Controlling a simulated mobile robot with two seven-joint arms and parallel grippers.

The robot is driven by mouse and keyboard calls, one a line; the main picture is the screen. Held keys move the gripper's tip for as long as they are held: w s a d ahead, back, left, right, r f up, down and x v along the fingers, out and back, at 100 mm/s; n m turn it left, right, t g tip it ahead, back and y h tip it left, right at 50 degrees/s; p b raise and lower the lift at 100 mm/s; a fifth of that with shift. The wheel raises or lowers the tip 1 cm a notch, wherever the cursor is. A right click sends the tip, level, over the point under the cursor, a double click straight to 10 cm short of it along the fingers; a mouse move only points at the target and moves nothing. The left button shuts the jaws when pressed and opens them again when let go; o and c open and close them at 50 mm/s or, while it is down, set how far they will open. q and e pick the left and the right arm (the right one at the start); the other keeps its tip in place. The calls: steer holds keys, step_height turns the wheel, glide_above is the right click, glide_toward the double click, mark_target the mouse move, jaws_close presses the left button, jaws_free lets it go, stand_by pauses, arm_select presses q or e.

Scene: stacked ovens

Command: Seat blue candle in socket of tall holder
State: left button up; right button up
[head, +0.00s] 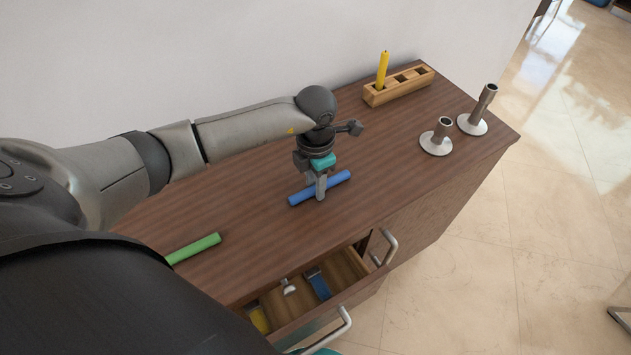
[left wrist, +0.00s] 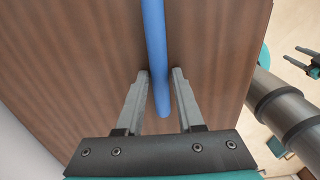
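The blue candle (head: 336,184) lies on the wooden cabinet top and also shows in the left wrist view (left wrist: 154,35). My left gripper (head: 320,195) is above it, pointing down. In the left wrist view, the left fingers (left wrist: 161,76) stand on either side of the candle near one end, with narrow gaps beside it; they are open. The tall holder (head: 484,105) stands upright at the far right with an empty-looking socket. My right gripper (left wrist: 300,58) shows only at the right edge of the left wrist view, its fingers apart with nothing visible between them.
A shorter holder (head: 440,137) stands beside the tall one. A wooden block (head: 378,98) with square holes holds a yellow candle (head: 383,70). A green candle (head: 194,248) lies at left. An open drawer (head: 345,263) with small items juts out in front. The top between candle and holders is clear.

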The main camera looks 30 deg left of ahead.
arm_select(q)
steer(key=shift+o, duration=1.2)
